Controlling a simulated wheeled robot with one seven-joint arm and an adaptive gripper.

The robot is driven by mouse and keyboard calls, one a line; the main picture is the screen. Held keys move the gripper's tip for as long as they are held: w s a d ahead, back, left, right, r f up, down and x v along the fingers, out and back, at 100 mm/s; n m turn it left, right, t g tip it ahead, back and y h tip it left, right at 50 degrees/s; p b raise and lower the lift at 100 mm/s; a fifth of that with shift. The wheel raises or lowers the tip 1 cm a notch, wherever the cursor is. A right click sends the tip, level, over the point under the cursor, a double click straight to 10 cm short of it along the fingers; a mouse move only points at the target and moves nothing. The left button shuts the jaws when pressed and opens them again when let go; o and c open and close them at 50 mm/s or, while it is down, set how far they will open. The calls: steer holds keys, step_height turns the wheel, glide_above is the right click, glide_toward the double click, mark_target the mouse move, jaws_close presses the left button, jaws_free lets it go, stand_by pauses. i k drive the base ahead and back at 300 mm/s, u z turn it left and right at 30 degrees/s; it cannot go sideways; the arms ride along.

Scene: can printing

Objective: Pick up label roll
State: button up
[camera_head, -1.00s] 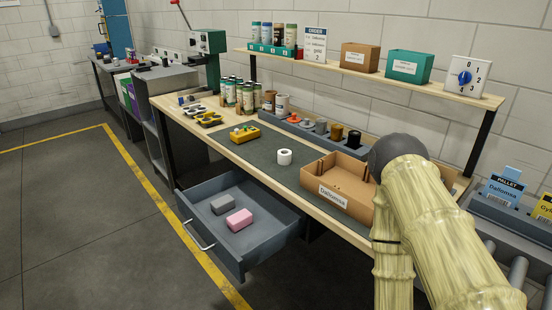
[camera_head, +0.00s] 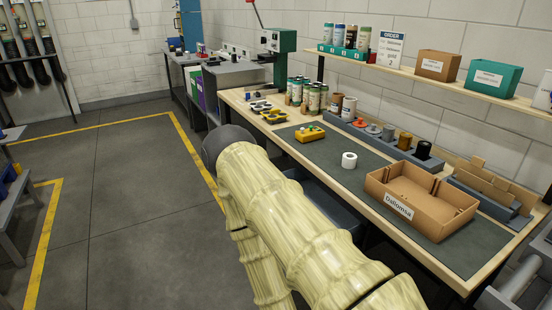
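A white label roll (camera_head: 349,160) stands on the dark green mat (camera_head: 460,252) of the workbench, to the left of an open cardboard box marked "Dallomsa" (camera_head: 440,222). My arm in its pale yellow cover crosses the lower middle of the view, in front of the bench. My gripper is not visible; only the arm's covered links and a dark rounded joint show. The roll is in plain sight and nothing touches it.
A yellow device (camera_head: 309,134) sits left of the roll. Behind it, a grey rack (camera_head: 390,146) holds several cups and spools. Several cans (camera_head: 303,92) stand farther left. The blue-grey drawer (camera_head: 335,205) below the bench is mostly hidden by my arm. The mat around the roll is clear.

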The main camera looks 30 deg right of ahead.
mark_target(350, 160)
steer(key=u, duration=0.6)
steer(key=i, duration=3.3)
steer(key=z, duration=3.4)
